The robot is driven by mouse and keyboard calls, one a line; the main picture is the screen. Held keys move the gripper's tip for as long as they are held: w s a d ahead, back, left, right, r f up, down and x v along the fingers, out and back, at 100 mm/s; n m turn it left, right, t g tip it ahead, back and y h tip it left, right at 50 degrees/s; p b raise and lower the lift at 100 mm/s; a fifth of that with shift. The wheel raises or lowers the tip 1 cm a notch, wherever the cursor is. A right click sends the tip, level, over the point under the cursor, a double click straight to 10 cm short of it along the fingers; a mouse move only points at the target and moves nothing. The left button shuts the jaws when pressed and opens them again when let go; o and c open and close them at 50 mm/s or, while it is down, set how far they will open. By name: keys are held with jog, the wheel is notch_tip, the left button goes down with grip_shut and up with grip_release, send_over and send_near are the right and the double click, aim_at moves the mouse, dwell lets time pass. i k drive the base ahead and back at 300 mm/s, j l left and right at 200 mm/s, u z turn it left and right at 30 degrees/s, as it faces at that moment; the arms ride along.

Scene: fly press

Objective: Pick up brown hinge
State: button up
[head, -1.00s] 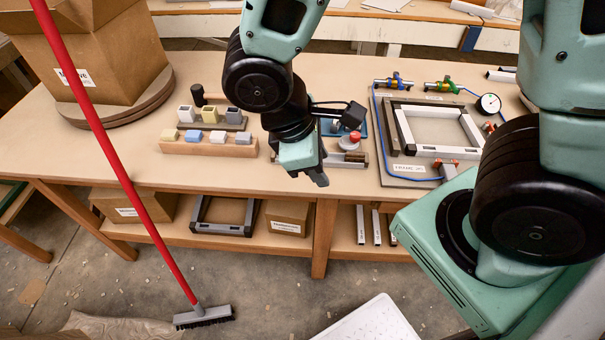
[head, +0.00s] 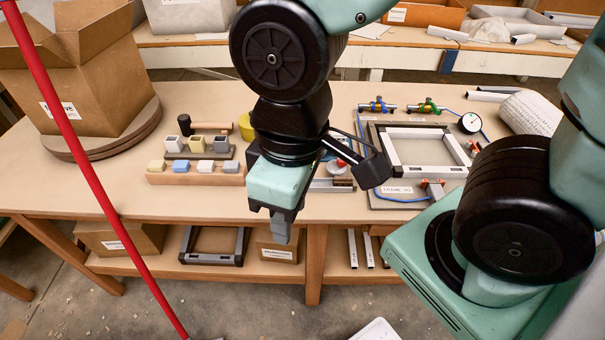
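My gripper (head: 281,226) hangs in front of the workbench's front edge, fingers pointing down. Only one side of its fingers shows clearly, so I cannot tell whether it is open or shut, and I see nothing held in it. A small dark-brown piece (head: 343,183) lies on the bench to the right of my gripper, at the end of a light metal bar. It may be the brown hinge, but it is too small to be sure. My wrist hides part of the bench around it.
A wooden block with coloured pieces (head: 196,178) sits left of my gripper. A fixture board with a pale square frame (head: 387,152), blue tubing and a dial gauge (head: 470,122) is on the right. A large cardboard box (head: 90,70) and a red broom handle (head: 75,150) stand at left.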

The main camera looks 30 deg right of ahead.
aim_at(338, 180)
jog(key=i+j+z, duration=0.35)
jog(key=j, duration=0.2)
jog(key=z, duration=1.3)
